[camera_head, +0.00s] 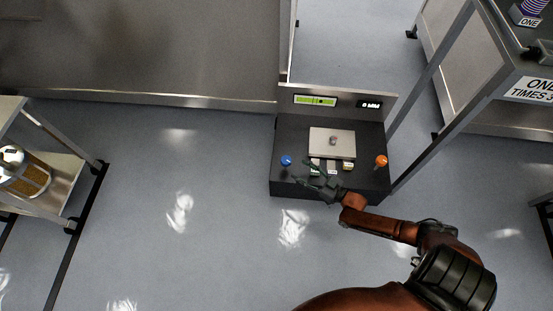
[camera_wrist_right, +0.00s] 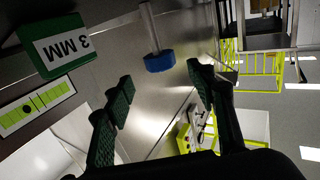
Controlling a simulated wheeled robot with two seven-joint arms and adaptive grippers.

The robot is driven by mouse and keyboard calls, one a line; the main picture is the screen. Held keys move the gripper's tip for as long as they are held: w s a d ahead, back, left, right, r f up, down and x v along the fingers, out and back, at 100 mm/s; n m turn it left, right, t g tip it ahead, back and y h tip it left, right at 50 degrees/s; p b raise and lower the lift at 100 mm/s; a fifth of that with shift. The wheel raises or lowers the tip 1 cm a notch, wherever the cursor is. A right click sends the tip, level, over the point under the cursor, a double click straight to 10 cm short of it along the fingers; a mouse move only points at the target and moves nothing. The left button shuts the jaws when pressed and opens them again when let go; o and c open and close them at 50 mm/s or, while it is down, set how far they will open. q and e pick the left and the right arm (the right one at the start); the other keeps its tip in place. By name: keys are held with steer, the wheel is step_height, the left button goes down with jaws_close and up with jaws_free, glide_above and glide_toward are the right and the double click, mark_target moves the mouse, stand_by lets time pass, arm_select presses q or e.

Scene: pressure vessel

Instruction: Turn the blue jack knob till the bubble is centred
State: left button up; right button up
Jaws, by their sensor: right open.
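The blue jack knob (camera_head: 287,160) stands at the left of a dark box. In the right wrist view the blue knob (camera_wrist_right: 160,62) hangs on a pale rod, between and beyond the fingertips, seemingly untouched. My right gripper (camera_head: 314,180) is over the box's front edge, right of the blue knob. In its wrist view its fingers (camera_wrist_right: 160,80) are apart and empty. The bubble gauge (camera_head: 315,100) is a yellow-green strip on the back panel. In the wrist view the gauge (camera_wrist_right: 40,104) has a dark bubble beside its line marks, apparently off centre. My left gripper is out of view.
An orange knob (camera_head: 381,161) stands at the box's right. A pale plate (camera_head: 332,142) and small labelled blocks lie between the knobs. A display (camera_head: 370,104) appears to read 0 MM. A green 3 MM block (camera_wrist_right: 52,45) is near my fingers. A metal frame post stands right of the box.

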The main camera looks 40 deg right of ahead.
mark_target(286, 160)
steer(key=shift+w+a, duration=0.1)
steer(key=shift+w, duration=0.25)
steer(key=shift+w+r, duration=0.2)
steer(key=shift+w, duration=0.2)
steer(key=w+b, duration=0.1)
steer(key=w, duration=0.1)
steer(key=w+a+b, duration=0.1)
steer(key=w, duration=0.2)
steer(key=shift+w+a+f+b, duration=0.1)
steer(key=shift+w+b, duration=0.25)
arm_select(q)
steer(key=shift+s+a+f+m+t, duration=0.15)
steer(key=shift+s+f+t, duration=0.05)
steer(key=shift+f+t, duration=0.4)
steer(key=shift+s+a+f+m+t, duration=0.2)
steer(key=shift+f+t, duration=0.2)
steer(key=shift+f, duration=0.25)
arm_select(e)
steer(key=shift+w, duration=0.55)
steer(key=shift+c, duration=0.5)
steer(key=c, duration=1.1)
steer(key=shift+o, duration=0.2)
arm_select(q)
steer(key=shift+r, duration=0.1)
arm_select(e)
steer(key=shift+r, duration=0.2)
